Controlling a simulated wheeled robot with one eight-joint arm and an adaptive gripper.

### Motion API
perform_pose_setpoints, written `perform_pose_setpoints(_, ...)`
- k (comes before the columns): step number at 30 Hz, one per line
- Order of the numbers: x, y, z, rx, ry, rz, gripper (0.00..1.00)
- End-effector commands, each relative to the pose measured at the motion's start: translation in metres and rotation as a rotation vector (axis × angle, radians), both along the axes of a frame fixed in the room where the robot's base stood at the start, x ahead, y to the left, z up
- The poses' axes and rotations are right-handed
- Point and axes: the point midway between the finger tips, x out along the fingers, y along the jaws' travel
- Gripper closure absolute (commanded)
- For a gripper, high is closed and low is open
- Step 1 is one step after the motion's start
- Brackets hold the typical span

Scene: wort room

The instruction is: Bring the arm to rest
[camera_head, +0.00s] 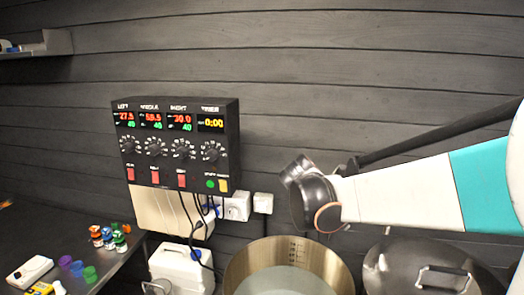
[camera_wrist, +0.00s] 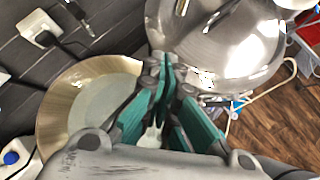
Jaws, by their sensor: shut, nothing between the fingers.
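My gripper (camera_wrist: 166,66) shows in the wrist view with its teal fingers together and nothing between them. It hangs over the gap between an open steel pot (camera_wrist: 50,118) on the left and a shiny lidded pot (camera_wrist: 235,50) at the top. In the head view my white and teal arm reaches in from the right edge. Its dark wrist joint is above and between the open pot (camera_head: 240,268) and the lidded pot (camera_head: 400,265). My gripper cannot be made out in the head view.
A black control box (camera_head: 175,145) with lit displays is on the wall. Small coloured jars and cups (camera_head: 110,236) stand on the dark counter at left. A white canister (camera_head: 180,268) stands left of the open pot. In the wrist view, cables (camera_wrist: 262,92) lie beside the lidded pot, above wooden floor.

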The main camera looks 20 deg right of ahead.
Motion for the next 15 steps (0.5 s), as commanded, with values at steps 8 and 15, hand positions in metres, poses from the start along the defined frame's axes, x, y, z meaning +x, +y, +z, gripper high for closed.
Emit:
perform_pose_setpoints(8, -0.011, 0.098, -0.058, 0.296, -0.495, -0.180, 1.00)
perform_pose_setpoints(15, -0.043, 0.177, -0.121, 0.674, -0.825, -0.499, 1.00)
